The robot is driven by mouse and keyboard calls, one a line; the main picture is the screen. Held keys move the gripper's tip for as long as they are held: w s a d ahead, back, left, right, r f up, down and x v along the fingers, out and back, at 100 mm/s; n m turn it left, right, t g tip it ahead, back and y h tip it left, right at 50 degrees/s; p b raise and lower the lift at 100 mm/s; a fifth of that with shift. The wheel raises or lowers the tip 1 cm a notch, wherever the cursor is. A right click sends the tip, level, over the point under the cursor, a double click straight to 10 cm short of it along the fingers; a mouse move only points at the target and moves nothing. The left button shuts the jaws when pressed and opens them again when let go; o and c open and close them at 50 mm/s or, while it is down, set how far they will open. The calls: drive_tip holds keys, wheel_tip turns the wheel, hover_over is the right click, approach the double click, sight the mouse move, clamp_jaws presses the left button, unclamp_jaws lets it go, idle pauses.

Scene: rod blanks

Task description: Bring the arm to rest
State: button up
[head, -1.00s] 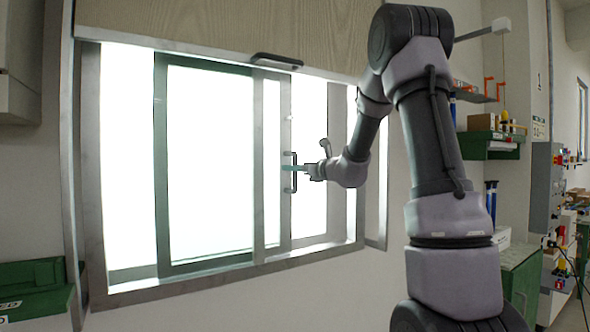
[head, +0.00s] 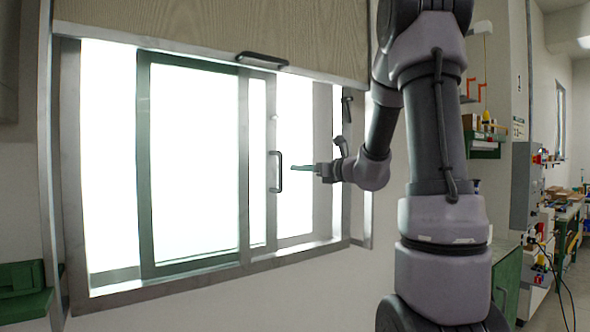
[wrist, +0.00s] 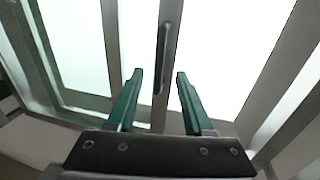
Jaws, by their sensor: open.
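My gripper (head: 306,167) is in front of the sliding window, just right of its dark vertical handle (head: 276,172), with a gap between them. In the wrist view my gripper (wrist: 160,75) shows two green fingers spread apart with nothing between them. The handle also shows in the wrist view (wrist: 162,58), ahead of the fingers and apart from them. The green-framed sliding pane (head: 146,160) stands left of the handle. My arm reaches in from the right, bent high at the elbow.
A wooden panel (head: 215,30) with a dark handle (head: 262,60) hangs above the window. A green box (head: 22,290) is at the lower left. Shelves and a green cabinet (head: 507,285) stand at the right. The floor shows free at the far right.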

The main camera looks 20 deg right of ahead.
drive_tip(key=shift+s, duration=0.1)
idle(0.3)
drive_tip(key=s+a+f+n+g+y, duration=0.1)
drive_tip(key=s+a+f+n+g, duration=0.1)
drive_tip(key=s+a+n+g, duration=0.95)
drive_tip(key=s+d+f+n+t+h, duration=0.1)
drive_tip(key=s+d+n+h, duration=0.2)
drive_tip(key=s+n, duration=0.4)
drive_tip(key=s+d+f+n+t+h, duration=0.2)
drive_tip(key=s+n, duration=0.5)
drive_tip(key=s, duration=0.4)
drive_tip(key=d+h, duration=0.1)
drive_tip(key=h, duration=0.1)
drive_tip(key=shift+s+d+f+n+h, duration=0.2)
drive_tip(key=shift+f+n+h, duration=0.1)
drive_tip(key=shift+n+h, duration=0.1)
drive_tip(key=shift+a, duration=0.1)
